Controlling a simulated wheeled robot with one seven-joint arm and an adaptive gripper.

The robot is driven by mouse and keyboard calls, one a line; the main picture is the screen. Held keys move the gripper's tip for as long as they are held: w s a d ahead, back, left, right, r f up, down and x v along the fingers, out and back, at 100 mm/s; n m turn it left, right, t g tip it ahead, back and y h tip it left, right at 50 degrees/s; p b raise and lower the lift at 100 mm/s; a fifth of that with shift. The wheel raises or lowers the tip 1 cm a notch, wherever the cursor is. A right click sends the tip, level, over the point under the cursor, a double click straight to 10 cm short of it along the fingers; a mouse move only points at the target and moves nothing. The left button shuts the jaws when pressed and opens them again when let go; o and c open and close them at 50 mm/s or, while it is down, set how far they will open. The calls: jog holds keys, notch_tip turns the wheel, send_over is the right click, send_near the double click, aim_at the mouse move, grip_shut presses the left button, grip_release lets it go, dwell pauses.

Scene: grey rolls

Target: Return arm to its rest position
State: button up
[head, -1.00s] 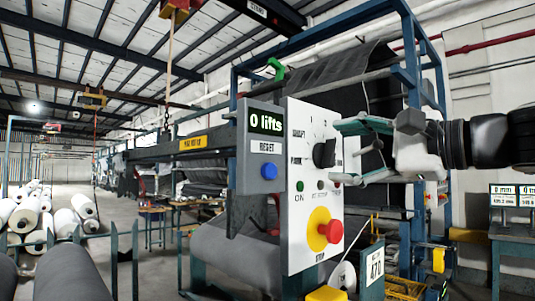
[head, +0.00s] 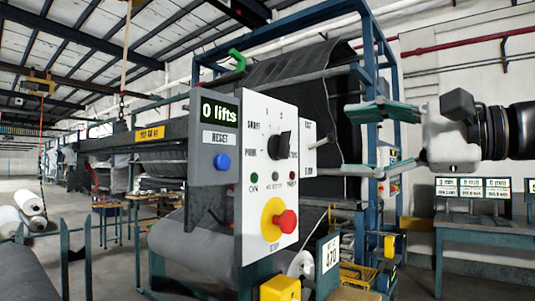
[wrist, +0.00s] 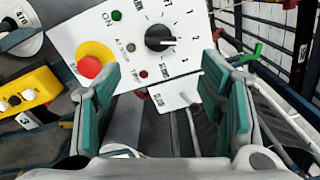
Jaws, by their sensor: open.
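My gripper (head: 333,140) is open and empty, to the right of the white control panel (head: 262,185) in the head view. Its teal-padded fingers point left, apart from the black dial (head: 280,146). In the wrist view my gripper (wrist: 161,68) has nothing between its fingers, and the dial (wrist: 159,38) lies beyond the fingertips. The dial's pale mark appears to point near the 2. The arm extends in from the right edge of the head view.
The panel also bears a red stop button (head: 286,222) on yellow and a blue reset button (head: 221,161). The display (head: 219,112) reads 0 lifts. A blue machine frame (head: 372,60) stands behind my gripper. A table (head: 480,233) with small displays stands at right.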

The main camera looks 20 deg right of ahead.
jog(key=s+a+f+n+g+h+p, duration=0.25)
jog(key=a+f+g, duration=0.2)
jog(key=f, duration=0.35)
jog(key=s+a+f+n+g+h+p, duration=0.1)
jog(key=s+a+f+n+g+p, duration=0.15)
jog(key=a+f+n, duration=0.35)
jog(key=s+d+f+n+g+h+p, duration=0.2)
jog(key=s+f+n+h, duration=0.4)
jog(key=s+f, duration=0.4)
jog(key=shift+s+d+f+g+h+p, duration=0.35)
jog(key=shift+d+f+g+h, duration=0.3)
jog(key=shift+d+f, duration=0.75)
jog(key=shift+a+f, duration=0.2)
jog(key=shift+a, duration=0.1)
